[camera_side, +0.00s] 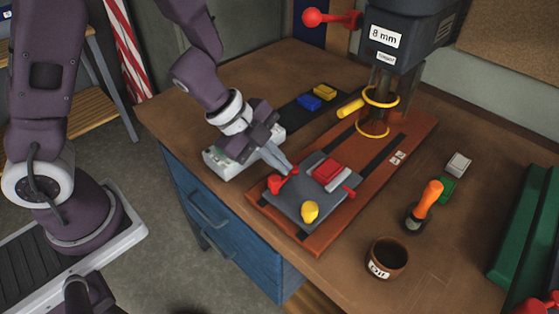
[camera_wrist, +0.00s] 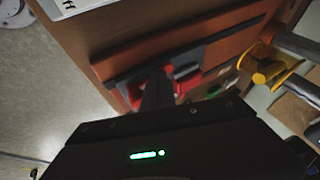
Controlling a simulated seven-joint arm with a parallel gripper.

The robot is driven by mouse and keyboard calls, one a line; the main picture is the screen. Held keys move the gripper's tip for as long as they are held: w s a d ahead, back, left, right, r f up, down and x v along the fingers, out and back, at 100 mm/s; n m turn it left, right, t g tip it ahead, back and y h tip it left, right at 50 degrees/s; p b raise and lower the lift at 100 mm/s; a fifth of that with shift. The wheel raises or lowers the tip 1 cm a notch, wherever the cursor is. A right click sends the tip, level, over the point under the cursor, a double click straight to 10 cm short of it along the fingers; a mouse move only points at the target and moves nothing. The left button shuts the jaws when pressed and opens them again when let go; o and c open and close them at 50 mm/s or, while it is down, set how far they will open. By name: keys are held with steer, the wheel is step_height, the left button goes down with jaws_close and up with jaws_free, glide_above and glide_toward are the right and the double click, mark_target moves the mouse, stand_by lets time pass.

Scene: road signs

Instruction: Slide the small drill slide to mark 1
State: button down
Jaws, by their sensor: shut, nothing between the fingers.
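The small drill slide (camera_side: 309,191) is a grey plate with a red block, a light bar, a yellow knob and red knobs at its sides. It sits at the near end of a brown-orange base (camera_side: 318,238) with dark rails. My gripper (camera_side: 285,170) is shut and empty, fingertips close to the red knob (camera_side: 283,182) on the slide's left side; I cannot tell whether they touch. In the wrist view my fingers (camera_wrist: 158,92) partly hide the slide (camera_wrist: 130,84) and its red parts. A small white label (camera_side: 397,158) lies farther along the base; its marks are too small to read.
The drill press (camera_side: 405,30) with a yellow ring guard (camera_side: 380,97) stands over the base's far end. A brown cup (camera_side: 388,256), an orange-handled tool (camera_side: 430,195) and a green rack (camera_side: 525,225) are on the right. Blue and yellow blocks (camera_side: 311,101) lie behind.

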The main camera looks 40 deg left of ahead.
steer(key=shift+w, duration=0.1)
steer(key=w, duration=1.5)
steer(key=shift+w, duration=0.25)
steer(key=v, duration=0.9)
steer(key=s+d+r+n+t+h, duration=0.1)
steer(key=s+d+r+t, duration=0.1)
steer(key=s+d, duration=0.2)
steer(key=n+y, duration=0.3)
glide_toward(318, 162)
steer(key=f, duration=0.2)
steer(key=d+f, duration=0.1)
steer(key=f, duration=0.3)
steer(key=shift+w+d+f, duration=0.15)
steer(key=shift+w+d, duration=0.15)
steer(key=w, duration=0.2)
steer(key=shift+w+a, duration=0.25)
steer(key=shift+a, duration=0.05)
steer(key=shift+w+a, duration=0.15)
steer(key=shift+w, duration=0.4)
